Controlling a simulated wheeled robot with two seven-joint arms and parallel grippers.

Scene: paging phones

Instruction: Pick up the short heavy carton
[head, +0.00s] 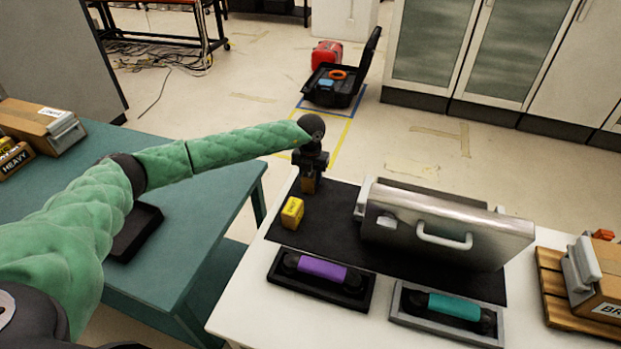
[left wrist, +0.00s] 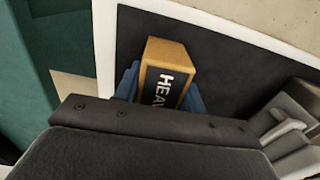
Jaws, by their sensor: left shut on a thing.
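The short heavy carton (left wrist: 168,68) is brown with a dark label reading "HEAV…" in the left wrist view, between my two blue fingers. A small brown part of it (head: 308,185) shows under my left gripper (head: 311,172) in the head view, at the far left corner of the black mat. My left gripper is shut on this carton. I cannot tell whether the carton touches the mat. Its lower part is hidden in the wrist view. My right gripper is not in view.
A small yellow box (head: 292,212) stands on the black mat (head: 330,205), near the carton. A silver case (head: 445,225) stands to the right. Purple (head: 322,269) and teal (head: 454,306) handled things lie in front. Other cartons (head: 30,125) sit on the green table (head: 215,190).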

